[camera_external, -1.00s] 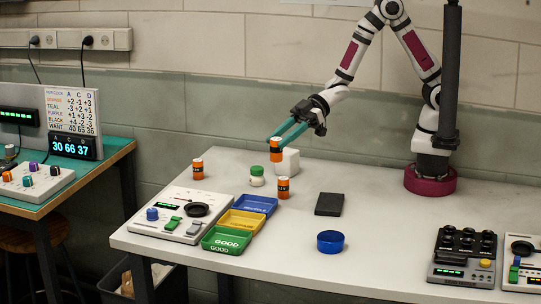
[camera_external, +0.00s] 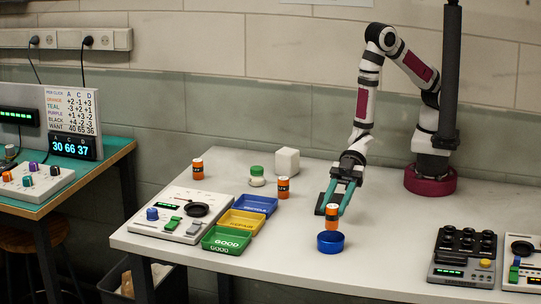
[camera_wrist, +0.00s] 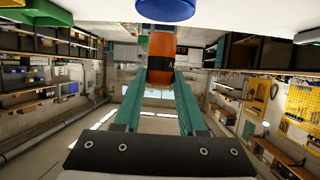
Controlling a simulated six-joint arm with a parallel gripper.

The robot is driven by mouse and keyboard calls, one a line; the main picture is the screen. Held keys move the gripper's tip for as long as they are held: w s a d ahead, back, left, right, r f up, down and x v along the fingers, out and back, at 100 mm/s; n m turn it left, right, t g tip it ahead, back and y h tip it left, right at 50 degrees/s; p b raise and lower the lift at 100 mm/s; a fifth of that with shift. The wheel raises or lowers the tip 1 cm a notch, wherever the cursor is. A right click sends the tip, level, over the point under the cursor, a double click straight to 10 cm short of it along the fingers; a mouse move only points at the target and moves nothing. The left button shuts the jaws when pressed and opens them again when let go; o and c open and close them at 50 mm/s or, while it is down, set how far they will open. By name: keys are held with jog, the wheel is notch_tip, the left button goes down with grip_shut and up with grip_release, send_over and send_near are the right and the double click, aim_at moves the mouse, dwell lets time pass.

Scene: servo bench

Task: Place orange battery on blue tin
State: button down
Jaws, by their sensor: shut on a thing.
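An orange battery (camera_external: 332,224) with a black band is upright between the teal fingertips of my gripper (camera_external: 333,211), which is shut on it. In the wrist view the battery (camera_wrist: 161,48) sits between both fingers. The round blue tin (camera_external: 330,243) stands on the white bench, directly below the battery in the external view. It also shows at the top edge of the wrist view (camera_wrist: 166,9), close to the battery's far end. I cannot tell whether battery and tin touch. Two other orange batteries stand farther left, one at the back (camera_external: 197,170) and one near the trays (camera_external: 283,188).
A white cube (camera_external: 286,161) and a green-capped jar (camera_external: 257,177) stand at the back. Blue, yellow and green trays (camera_external: 227,240) are to the left. The bench right of the tin is clear up to the black-buttoned device (camera_external: 464,255).

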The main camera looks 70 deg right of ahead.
jog(key=shift+f, duration=1.05)
jog(key=shift+f, duration=0.1)
jog(key=shift+c, duration=2.4)
grip_release()
